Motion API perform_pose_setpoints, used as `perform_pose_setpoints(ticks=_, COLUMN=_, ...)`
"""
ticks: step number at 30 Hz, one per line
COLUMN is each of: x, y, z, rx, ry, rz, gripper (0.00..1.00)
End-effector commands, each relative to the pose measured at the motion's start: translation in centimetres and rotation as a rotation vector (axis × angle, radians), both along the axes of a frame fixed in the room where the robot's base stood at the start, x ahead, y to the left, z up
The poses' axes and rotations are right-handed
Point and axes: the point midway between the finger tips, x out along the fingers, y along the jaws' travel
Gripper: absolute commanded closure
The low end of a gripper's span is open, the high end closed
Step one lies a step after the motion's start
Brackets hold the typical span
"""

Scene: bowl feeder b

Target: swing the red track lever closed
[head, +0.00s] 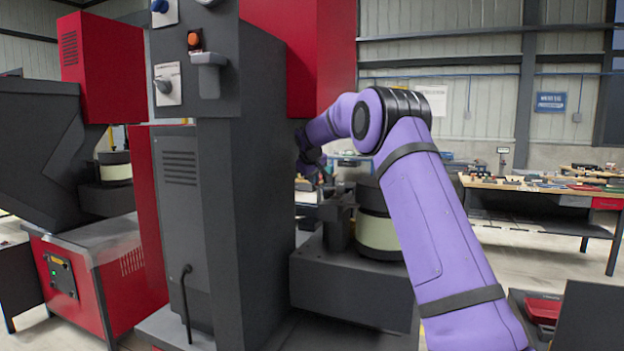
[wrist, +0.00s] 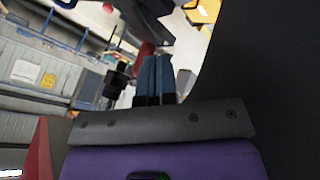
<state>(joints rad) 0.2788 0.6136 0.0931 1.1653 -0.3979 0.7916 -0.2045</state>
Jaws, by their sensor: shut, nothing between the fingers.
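My gripper (wrist: 155,75) shows in the wrist view, its two blue-grey fingers side by side and shut, with nothing between them. A small red rounded piece (wrist: 144,50), which looks like part of the red track lever, shows just left of the fingertips. I cannot tell whether the fingers touch it. A dark cylindrical part (wrist: 117,82) lies left of the fingers. In the head view my purple arm reaches behind the dark machine column, and the gripper there is too small and dark to make out. The lever is not distinguishable in the head view.
The tall dark column (head: 255,190) stands close left of my arm. A dark machine block (head: 345,285) with a cream-banded drum (head: 380,235) sits below the arm. A workbench (head: 540,187) with small items stands at the back right, with open floor before it.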

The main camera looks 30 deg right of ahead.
Motion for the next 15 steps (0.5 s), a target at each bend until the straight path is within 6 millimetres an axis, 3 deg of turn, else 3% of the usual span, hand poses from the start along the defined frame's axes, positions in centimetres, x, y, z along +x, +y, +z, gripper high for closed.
perform_pose_setpoints(ticks=15, x=0.34, y=-0.36, z=-0.02, rx=-0.001, ry=0.001, rz=-0.088, gripper=1.0)
